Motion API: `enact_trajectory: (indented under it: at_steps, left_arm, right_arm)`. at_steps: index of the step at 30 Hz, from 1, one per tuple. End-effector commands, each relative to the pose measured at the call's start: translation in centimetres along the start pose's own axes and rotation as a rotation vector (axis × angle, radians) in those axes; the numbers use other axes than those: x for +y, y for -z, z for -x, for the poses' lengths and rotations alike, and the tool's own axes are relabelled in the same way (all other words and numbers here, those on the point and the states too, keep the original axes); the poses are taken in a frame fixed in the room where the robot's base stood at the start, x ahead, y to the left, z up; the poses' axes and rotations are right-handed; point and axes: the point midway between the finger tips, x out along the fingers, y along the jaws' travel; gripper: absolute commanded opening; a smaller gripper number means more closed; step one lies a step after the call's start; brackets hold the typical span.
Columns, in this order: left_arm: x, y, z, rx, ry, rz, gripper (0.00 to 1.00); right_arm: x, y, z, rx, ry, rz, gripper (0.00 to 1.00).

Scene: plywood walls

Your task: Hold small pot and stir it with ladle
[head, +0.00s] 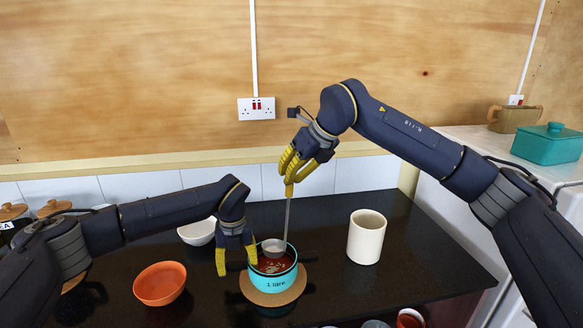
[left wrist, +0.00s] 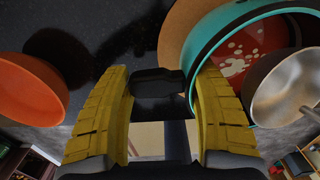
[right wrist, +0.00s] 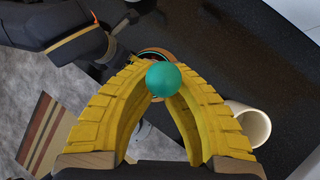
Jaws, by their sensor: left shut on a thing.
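The small turquoise pot (head: 275,283), marked "1 litre", stands on a round wooden board (head: 247,292) and holds red contents with pale bits. My left gripper (head: 237,262) is at the pot's left side, one finger against the rim. In the left wrist view (left wrist: 160,85) a dark piece shows between its fingers; the exact grip is unclear. My right gripper (head: 290,176) is above the pot, shut on the top of the ladle (head: 287,220). Its teal end (right wrist: 166,79) shows between the fingertips. The ladle hangs nearly upright, with its metal bowl (left wrist: 290,88) inside the pot.
An orange bowl (head: 160,284) and a white bowl (head: 197,232) stand left of the pot. A cream cylindrical container (head: 366,238) stands to its right. The dark counter (head: 420,245) is clear right of that container. A plywood wall closes the back.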

Motion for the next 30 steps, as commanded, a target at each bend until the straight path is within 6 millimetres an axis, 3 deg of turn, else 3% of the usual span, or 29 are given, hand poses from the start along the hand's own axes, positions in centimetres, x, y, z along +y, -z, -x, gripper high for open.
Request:
enact_trajectory:
  at_steps: [18,30]
  left_arm:
    - [0.0,0.0,0.0,0.001,0.000,0.000,0.29]
    - [0.0,0.0,0.0,0.001,0.000,0.000,0.29]
  right_arm:
    - [0.0,2.5,-3.2,0.000,0.000,0.001,0.00]
    - [0.0,3.2,-4.1,-0.001,0.000,0.000,0.00]
